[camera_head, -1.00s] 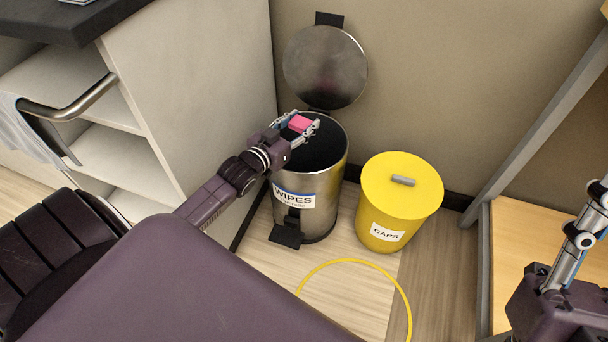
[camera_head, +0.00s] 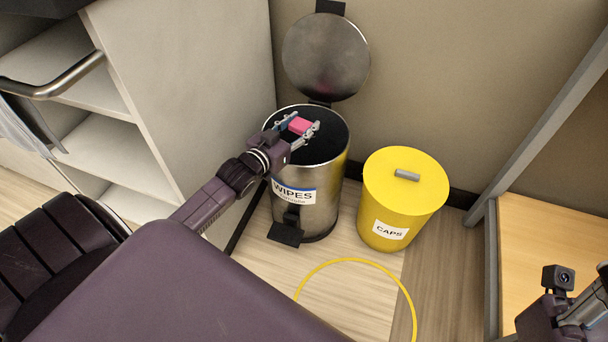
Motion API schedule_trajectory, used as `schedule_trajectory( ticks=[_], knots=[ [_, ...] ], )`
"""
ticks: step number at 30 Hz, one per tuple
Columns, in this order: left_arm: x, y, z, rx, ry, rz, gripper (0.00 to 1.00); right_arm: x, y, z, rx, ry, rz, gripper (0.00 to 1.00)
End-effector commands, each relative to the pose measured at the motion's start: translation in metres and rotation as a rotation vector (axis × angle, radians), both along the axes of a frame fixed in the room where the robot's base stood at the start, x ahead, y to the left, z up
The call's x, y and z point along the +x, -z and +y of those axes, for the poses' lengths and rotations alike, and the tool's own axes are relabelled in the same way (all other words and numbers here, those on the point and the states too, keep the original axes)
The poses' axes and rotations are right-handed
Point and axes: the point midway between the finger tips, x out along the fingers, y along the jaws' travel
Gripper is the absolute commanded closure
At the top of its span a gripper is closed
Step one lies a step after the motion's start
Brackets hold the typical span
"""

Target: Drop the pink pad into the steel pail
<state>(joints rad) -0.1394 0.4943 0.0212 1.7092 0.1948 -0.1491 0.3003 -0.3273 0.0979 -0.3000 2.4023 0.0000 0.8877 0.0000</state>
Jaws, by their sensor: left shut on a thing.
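The steel pail (camera_head: 325,196), with a label reading WIPES, stands on the floor against the wall. Its round lid (camera_head: 325,57) is raised at the back, and its mouth is open and dark inside. My left gripper (camera_head: 300,127) reaches over the pail's mouth from the left. It is shut on the pink pad (camera_head: 300,125), a small pink block between the fingers. The pad shows over the opening; its exact height above the rim is hard to tell. My right gripper is only partly in view at the lower right edge, its fingertips cut off.
A yellow bin (camera_head: 403,205) labelled CAPS, its lid closed, stands right of the pail. A white shelf unit (camera_head: 190,90) is at the left. A yellow ring line (camera_head: 352,261) lies on the floor in front. A wooden shelf with a grey post (camera_head: 540,125) is at the right.

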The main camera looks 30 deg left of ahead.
Motion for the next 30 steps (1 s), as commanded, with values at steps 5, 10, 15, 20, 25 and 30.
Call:
schedule_trajectory(
  ticks=[5,10,15,20,25,30],
  knots=[
    [0.000,0.000,0.000,0.000,0.000,0.000,0.46,0.000,0.000,0.000,0.000,0.000,0.000,0.60],
    [0.000,0.000,0.000,0.000,0.000,0.000,0.38,0.000,0.000,0.000,0.000,0.000,0.000,0.60],
    [0.000,0.000,0.000,0.000,0.000,0.000,0.38,0.000,0.000,0.000,0.000,0.000,0.001,0.60],
    [-0.009,0.000,0.000,-0.001,0.000,0.001,0.38,0.000,0.000,0.000,0.000,0.000,0.001,0.60],
    [-0.034,-0.004,0.000,0.000,0.001,0.003,0.38,0.000,0.000,0.000,0.000,0.000,0.001,0.60],
    [-0.067,-0.008,0.000,-0.001,0.000,0.004,0.38,0.000,0.000,0.000,0.000,0.000,0.001,0.60]
  ],
)
